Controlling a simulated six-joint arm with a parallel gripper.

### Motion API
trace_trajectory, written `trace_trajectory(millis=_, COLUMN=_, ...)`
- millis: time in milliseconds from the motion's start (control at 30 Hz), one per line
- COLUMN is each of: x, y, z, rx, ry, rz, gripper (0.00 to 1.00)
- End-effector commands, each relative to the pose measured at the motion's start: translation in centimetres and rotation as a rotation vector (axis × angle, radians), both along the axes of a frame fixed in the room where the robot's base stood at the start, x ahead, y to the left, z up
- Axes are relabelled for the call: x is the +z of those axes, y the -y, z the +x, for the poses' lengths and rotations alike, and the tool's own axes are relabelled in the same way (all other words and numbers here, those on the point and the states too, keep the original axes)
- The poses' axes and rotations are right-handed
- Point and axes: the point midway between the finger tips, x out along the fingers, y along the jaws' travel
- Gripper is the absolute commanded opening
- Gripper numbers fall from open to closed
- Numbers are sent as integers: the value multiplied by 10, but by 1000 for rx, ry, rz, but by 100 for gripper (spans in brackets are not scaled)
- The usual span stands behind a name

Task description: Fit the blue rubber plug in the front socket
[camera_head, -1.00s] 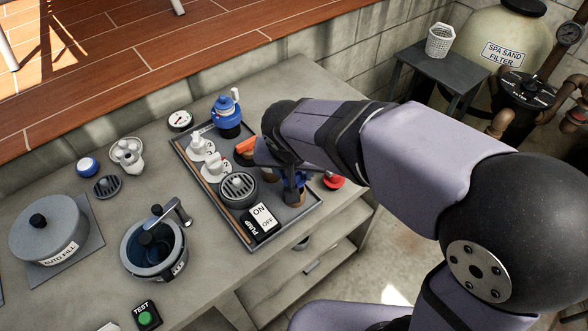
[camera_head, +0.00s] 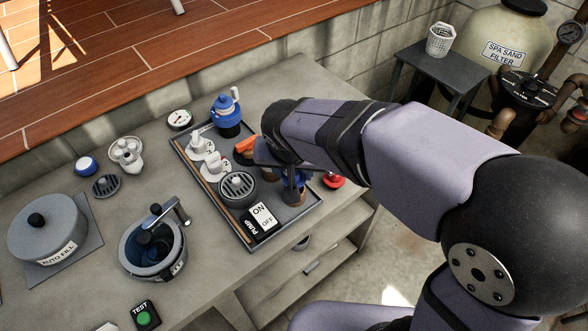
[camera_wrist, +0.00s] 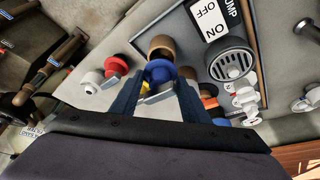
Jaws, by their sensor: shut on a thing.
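In the wrist view, my gripper (camera_wrist: 157,98) is shut on the blue rubber plug (camera_wrist: 160,72), with one finger on each side of it. A brown ring-shaped socket (camera_wrist: 160,46) with a dark opening shows just past the plug, at the tray's edge. The plug overlaps the socket's near rim in this view; I cannot tell whether they touch. Another brown round piece (camera_wrist: 187,72) shows partly behind the right finger.
The grey tray (camera_head: 288,223) also holds a PUMP ON/OFF switch (camera_head: 258,222), a round grate (camera_head: 237,188), white numbered fittings and a blue jug-like item (camera_head: 227,115). A red-topped piece (camera_head: 333,180) stands just right of the tray. A pot (camera_head: 153,248) stands at left.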

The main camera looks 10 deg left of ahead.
Motion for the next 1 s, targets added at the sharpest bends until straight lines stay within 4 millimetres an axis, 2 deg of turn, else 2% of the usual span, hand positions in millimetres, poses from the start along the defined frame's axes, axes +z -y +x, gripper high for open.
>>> trace_trajectory(millis=267, x=-2, y=0, z=0, rx=0, ry=0, rz=0, gripper=19)
trace_trajectory(millis=1000, x=-29, y=0, z=0, rx=0, ry=0, rz=0, gripper=19)
